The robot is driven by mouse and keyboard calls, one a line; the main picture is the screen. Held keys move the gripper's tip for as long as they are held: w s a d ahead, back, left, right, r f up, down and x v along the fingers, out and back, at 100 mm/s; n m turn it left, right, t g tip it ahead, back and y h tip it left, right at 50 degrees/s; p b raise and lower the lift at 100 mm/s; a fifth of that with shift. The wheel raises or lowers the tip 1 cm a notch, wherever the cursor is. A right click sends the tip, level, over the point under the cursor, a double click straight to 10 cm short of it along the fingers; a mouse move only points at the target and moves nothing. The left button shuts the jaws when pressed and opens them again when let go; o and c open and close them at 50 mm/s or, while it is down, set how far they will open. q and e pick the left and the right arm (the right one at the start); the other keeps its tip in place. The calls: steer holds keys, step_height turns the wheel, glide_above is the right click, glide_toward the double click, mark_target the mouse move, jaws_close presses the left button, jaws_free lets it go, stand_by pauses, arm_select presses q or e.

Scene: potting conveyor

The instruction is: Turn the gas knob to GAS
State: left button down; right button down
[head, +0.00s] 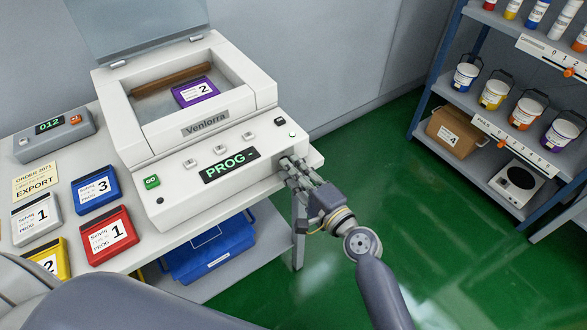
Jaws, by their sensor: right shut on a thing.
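The white Venlorra machine (190,133) stands on the table, with its display (230,167) showing PROG. The gas knob (284,162) is at the right end of its front panel and is mostly hidden by my fingers. My right gripper (289,170) is shut on this knob, with the arm coming from the lower right. The knob's pointer and markings cannot be read. My left gripper is not in view.
A purple pack (195,91) marked 2 lies inside the machine's chamber under the raised lid (140,25). Red (107,237), blue (95,190), grey (37,217) and yellow (50,260) packs lie at left. A blue crate (212,250) sits below. Shelving (440,85) with pails stands at right.

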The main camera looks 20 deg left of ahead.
steer(key=shift+w+d+r+m, duration=0.1)
steer(key=shift+m, duration=0.5)
steer(key=c, duration=1.4)
jaws_free()
steer(key=v, duration=0.8)
